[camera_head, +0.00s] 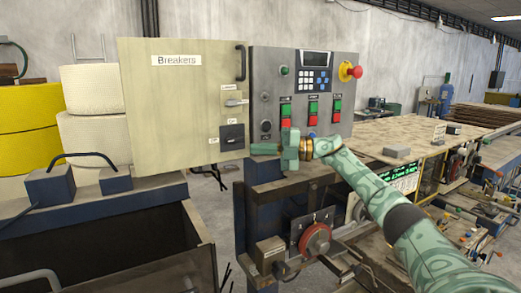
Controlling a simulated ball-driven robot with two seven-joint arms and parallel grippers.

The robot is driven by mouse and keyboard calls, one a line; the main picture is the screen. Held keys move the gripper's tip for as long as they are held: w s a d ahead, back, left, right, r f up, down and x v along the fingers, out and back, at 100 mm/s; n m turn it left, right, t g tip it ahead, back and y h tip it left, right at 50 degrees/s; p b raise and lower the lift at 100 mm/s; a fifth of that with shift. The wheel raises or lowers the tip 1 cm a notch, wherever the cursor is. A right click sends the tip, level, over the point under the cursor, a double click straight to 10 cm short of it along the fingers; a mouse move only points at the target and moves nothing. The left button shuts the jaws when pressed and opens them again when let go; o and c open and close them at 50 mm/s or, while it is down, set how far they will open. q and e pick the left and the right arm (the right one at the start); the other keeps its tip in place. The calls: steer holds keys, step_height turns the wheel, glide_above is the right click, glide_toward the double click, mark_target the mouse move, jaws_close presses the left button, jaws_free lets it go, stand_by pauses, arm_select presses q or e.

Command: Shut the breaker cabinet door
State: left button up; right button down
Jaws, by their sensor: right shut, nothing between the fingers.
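The breaker cabinet door (170,105) is the beige panel labelled "Breakers" at the upper middle left. Its outer face is toward me, and its right edge lies beside the grey control panel. I cannot tell whether a gap is left behind it. A dark handle (240,62) is at its upper right edge. A small lever switch and a black switch are lower on its right side. My right gripper (265,149) is shut and empty, pointing left, near the door's lower right corner. I cannot tell whether it touches the door. My left gripper is out of view.
The control panel (340,105) carries buttons, a keypad and a red emergency knob (355,71) above my right arm. A red handwheel (315,239) is below. A dark blue open-topped machine (120,230) stands at lower left. Yellow and cream rolls stand behind the door.

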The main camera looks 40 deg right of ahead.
steer(key=b+v, duration=0.1)
steer(key=v, duration=0.1)
steer(key=b+v, duration=0.1)
steer(key=v, duration=0.2)
steer(key=b+v, duration=0.1)
steer(key=v, duration=0.1)
steer(key=shift+s+d+f, duration=0.2)
steer(key=shift+d+f, duration=0.05)
steer(key=b+v, duration=0.1)
steer(key=v, duration=0.7)
steer(key=shift+s+d+r, duration=0.2)
steer(key=shift+s+d, duration=0.05)
steer(key=shift+s, duration=0.1)
steer(key=shift+r, duration=0.1)
